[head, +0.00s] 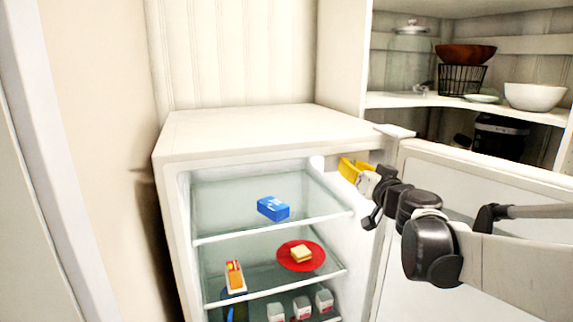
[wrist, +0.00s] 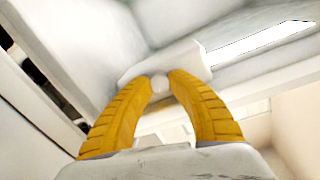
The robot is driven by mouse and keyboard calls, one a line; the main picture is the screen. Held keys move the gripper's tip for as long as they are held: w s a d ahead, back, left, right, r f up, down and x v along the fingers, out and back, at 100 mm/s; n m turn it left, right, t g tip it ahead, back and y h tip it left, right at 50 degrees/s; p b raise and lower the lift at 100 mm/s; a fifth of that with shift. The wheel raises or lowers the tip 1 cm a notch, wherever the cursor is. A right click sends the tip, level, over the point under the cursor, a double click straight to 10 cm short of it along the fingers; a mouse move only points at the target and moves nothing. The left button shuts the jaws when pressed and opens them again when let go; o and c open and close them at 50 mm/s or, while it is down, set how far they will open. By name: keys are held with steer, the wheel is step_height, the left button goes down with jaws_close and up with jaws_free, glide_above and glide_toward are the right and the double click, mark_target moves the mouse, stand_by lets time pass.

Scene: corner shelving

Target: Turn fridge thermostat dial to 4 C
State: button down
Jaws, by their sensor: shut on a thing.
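The fridge (head: 240,132) stands open, its inside facing me. In the wrist view, a small pale round dial (wrist: 160,84) sits on a white housing (wrist: 190,62) inside the fridge. The yellow fingertips of my gripper (wrist: 161,78) are closed on the dial from both sides. In the head view my gripper (head: 349,168) reaches into the upper right of the fridge, beside the white housing (head: 317,163). The dial itself cannot be made out there. No scale or number on the dial can be read in either view.
A blue box (head: 272,208) lies on the top glass shelf. A red plate (head: 314,258) with food is on the shelf below, and several small cartons stand lower. The open fridge door (head: 480,182) is at the right, behind my arm. Corner shelves (head: 395,101) hold bowls.

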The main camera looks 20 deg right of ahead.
steer(key=shift+m, duration=1.4)
steer(key=c, duration=1.2)
jaws_free()
steer(key=shift+o, duration=0.2)
steer(key=s, duration=1.2)
steer(key=shift+a+r, duration=0.15)
steer(key=shift+a, duration=0.05)
